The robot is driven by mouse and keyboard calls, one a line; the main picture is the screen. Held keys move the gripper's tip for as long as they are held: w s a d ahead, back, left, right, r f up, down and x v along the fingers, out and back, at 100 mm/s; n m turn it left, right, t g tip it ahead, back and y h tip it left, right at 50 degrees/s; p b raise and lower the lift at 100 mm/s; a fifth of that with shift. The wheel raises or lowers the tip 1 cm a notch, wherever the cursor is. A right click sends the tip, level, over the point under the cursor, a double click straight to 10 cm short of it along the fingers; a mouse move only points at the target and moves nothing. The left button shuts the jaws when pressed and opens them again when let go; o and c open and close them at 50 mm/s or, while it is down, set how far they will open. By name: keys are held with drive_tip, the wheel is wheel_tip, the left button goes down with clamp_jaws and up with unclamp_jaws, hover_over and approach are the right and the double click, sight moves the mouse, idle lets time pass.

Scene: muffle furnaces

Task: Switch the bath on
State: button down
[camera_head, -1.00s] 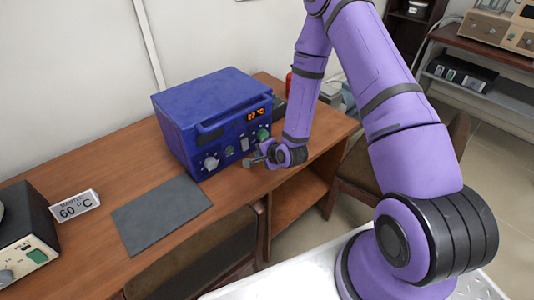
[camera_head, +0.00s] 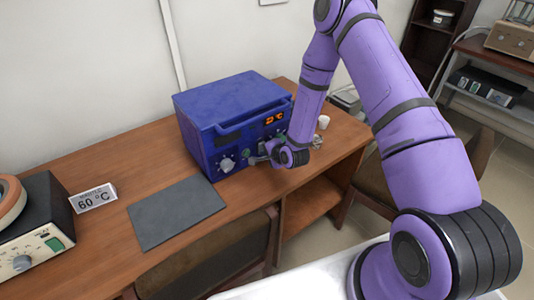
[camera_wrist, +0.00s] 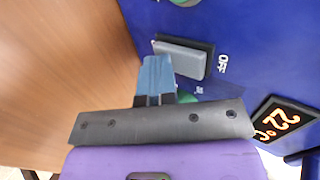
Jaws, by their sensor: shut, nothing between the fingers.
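The blue box-shaped unit (camera_head: 232,108) stands on the wooden bench, its front panel carrying an orange display (camera_head: 275,118), a grey knob (camera_head: 227,164) and green parts. In the wrist view the display (camera_wrist: 277,122) reads 22 °C. A grey rocker switch (camera_wrist: 182,60) in a dark frame sits on the blue panel, with the word OFF printed beside it. My gripper (camera_head: 256,160) is at the front panel, right of the knob. In the wrist view its shut, empty fingers (camera_wrist: 157,68) are close to the switch's edge; I cannot tell whether they touch it. A green part is partly hidden behind them.
A dark grey mat (camera_head: 176,211) lies in front of the unit. A sign (camera_head: 93,198) reading 60 °C and a black device (camera_head: 38,225) with a dial stand at the left. A chair (camera_head: 225,255) is at the bench's front. A small white cup (camera_head: 323,122) stands right of the unit.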

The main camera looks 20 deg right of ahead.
drive_tip(key=shift+w+r, duration=0.1)
drive_tip(key=shift+r, duration=0.7)
idle(0.4)
